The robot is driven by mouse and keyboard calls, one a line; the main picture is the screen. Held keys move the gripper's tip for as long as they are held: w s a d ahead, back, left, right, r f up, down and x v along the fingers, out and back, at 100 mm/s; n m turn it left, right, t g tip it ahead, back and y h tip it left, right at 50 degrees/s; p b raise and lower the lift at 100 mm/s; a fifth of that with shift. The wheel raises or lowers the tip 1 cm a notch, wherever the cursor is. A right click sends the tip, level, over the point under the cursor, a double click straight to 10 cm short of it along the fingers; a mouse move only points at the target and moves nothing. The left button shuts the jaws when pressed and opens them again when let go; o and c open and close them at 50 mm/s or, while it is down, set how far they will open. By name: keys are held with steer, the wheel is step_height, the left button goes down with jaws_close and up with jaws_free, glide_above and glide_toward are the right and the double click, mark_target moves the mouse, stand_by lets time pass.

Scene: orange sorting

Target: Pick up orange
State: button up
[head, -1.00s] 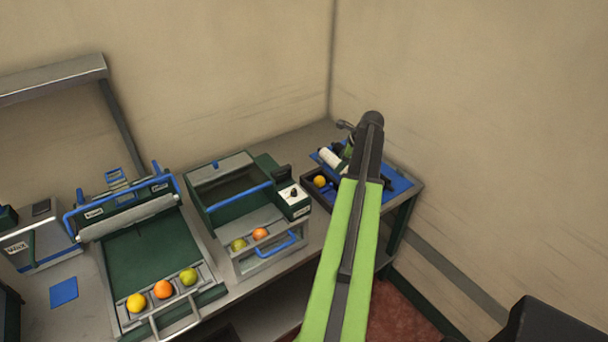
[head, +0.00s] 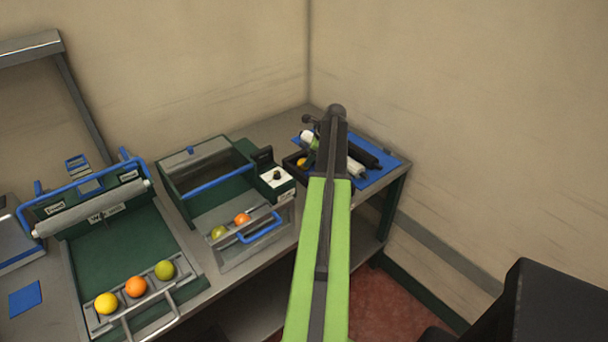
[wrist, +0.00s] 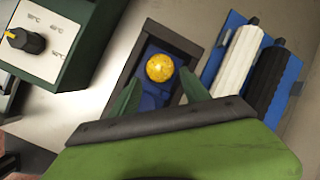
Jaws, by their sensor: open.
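A round yellow-orange fruit (wrist: 159,68) lies in a small dark tray (wrist: 196,52) with blue in its bottom. In the head view the same fruit (head: 302,162) shows only partly beside my arm. My gripper (wrist: 160,80) is open, with one green finger on each side, just short of the fruit in the wrist view. Nothing is held. I cannot tell how high the fingers are above the fruit. Two more orange fruits are in the head view: one (head: 136,286) in the left machine's front rack, one (head: 242,219) in the middle machine's front tray.
A green box with a dial (wrist: 30,42) stands left of the tray. A white roller (wrist: 238,60) and a black roller (wrist: 266,78) lie on a blue mat (head: 388,174) to the right. Yellow (head: 107,303) and green (head: 165,270) fruits flank the rack's orange one.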

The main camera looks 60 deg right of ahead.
steer(key=shift+f, duration=0.1)
steer(key=b+x, duration=0.4)
steer(key=x, duration=0.1)
steer(key=shift+w+f, duration=0.1)
steer(key=shift+f, duration=0.05)
steer(key=shift+c, duration=0.2)
steer(key=c, duration=1)
steer(key=shift+r, duration=0.25)
step_height(320, 180, up, 5)
steer(key=p, duration=0.5)
steer(key=shift+d+r, duration=0.1)
steer(key=s+d+r+p, duration=0.5)
steer(key=s+p, duration=0.1)
steer(key=s, duration=0.4)
steer(key=shift+s+r, duration=0.2)
steer(key=shift+r, duration=0.15)
